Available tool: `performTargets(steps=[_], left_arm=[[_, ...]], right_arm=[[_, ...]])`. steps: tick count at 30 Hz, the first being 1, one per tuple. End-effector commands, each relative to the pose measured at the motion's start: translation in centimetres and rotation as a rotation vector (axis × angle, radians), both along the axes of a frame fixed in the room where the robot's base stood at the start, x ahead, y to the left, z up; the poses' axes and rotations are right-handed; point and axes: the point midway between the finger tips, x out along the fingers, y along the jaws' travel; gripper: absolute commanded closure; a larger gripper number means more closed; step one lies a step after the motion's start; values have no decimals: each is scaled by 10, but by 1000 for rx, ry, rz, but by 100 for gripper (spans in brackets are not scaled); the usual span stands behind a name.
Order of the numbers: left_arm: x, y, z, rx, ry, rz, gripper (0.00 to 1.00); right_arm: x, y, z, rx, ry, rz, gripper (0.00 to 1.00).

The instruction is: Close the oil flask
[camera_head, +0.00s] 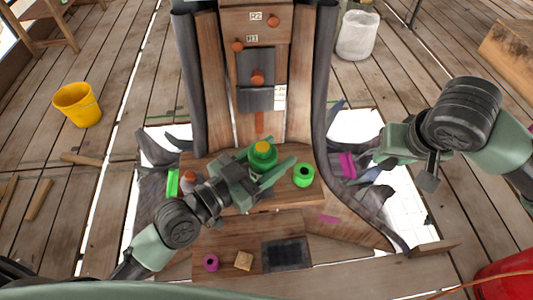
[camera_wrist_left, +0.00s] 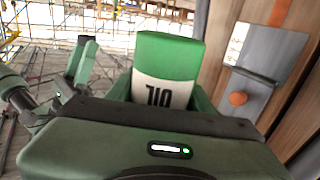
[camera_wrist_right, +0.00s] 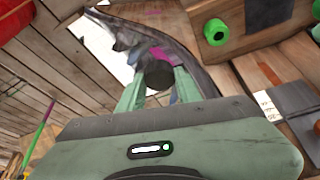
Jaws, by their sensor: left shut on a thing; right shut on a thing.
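The oil flask (camera_head: 262,154) is green with a round yellow top, over the wooden bench in the head view. My left gripper (camera_head: 268,172) is shut on it. The left wrist view shows the flask (camera_wrist_left: 167,75) between the fingers, with a white label reading OIL upside down in the picture. My right gripper (camera_head: 388,155) is off to the right, apart from the flask. In the right wrist view it is shut on a dark round piece (camera_wrist_right: 158,75), possibly the cap; I cannot tell for sure. That piece is not clear in the head view.
A green ring-shaped piece (camera_head: 303,175) sits on the bench right of the flask. A magenta spool (camera_head: 211,262), a small wooden block (camera_head: 243,260) and a dark tray (camera_head: 286,254) lie nearer. A tall wooden panel (camera_head: 258,70) stands behind. Dark cloth lies on both sides.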

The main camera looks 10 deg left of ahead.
Motion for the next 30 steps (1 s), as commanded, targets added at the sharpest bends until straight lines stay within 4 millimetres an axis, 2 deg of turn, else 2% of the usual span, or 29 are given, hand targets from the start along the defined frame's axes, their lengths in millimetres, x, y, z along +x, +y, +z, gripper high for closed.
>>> performTargets(steps=[7,11,14,20,24,30], left_arm=[[0,0,0,0,0,1,100],[0,0,0,-1,-1,2,100],[0,0,0,-1,-1,2,100],[0,0,0,-1,-1,2,100],[0,0,0,-1,-2,2,100],[0,0,0,-1,-2,2,100]], right_arm=[[0,1,0,0,0,9,100],[3,17,4,2,-1,103,100],[7,43,12,4,-3,269,100],[8,115,41,4,-4,757,100],[-1,165,67,3,-3,1108,100],[-21,220,100,0,0,1527,100]])
